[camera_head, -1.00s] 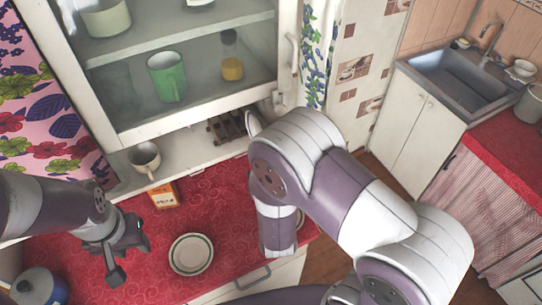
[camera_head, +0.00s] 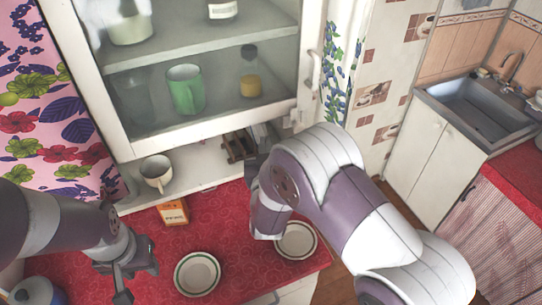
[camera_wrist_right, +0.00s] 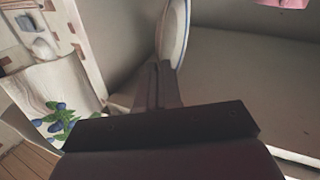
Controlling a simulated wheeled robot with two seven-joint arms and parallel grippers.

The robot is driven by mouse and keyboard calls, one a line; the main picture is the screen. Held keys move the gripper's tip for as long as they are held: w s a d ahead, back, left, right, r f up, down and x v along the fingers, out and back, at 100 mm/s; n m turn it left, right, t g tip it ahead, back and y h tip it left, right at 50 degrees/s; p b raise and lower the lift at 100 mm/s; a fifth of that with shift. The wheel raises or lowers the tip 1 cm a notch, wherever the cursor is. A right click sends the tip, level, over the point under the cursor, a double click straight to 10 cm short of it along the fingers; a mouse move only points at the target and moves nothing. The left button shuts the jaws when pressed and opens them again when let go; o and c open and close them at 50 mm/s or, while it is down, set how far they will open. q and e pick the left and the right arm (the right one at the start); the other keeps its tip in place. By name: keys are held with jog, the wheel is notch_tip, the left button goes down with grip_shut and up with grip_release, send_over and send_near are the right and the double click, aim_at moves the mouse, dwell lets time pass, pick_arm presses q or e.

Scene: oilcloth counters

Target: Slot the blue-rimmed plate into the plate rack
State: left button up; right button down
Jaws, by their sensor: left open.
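The blue-rimmed plate (camera_wrist_right: 176,32) shows edge-on in the right wrist view, with its lower edge between the fingers of my right gripper (camera_wrist_right: 160,78), which is shut on it. In the head view my right arm hides most of that gripper and the plate. The plate rack (camera_head: 238,147) is a small dark slatted frame on the cupboard's lower shelf, just left of my right arm's wrist end. I cannot tell whether the plate touches the rack. My left gripper (camera_head: 132,272) is open and empty above the red counter, left of a green-rimmed plate (camera_head: 197,274).
Another plate (camera_head: 298,240) lies on the red counter (camera_head: 235,225), close to my right forearm. A cup (camera_head: 157,172) stands on the lower shelf (camera_head: 205,165), and an orange box (camera_head: 173,212) below it. The glazed cupboard (camera_head: 215,60) hangs above. A blue-grey pot (camera_head: 38,291) stands front left.

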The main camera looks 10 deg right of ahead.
jog(key=w, duration=0.1)
jog(key=w+b, duration=0.1)
jog(key=w, duration=0.2)
jog(key=shift+a+f+b, duration=0.2)
jog(key=shift+a+b, duration=0.15)
jog(key=shift+b, duration=0.05)
jog(key=shift+f+b, duration=0.6)
jog(key=c, duration=1.2)
grip_release()
jog(key=shift+c, duration=0.2)
jog(key=shift+s, duration=0.1)
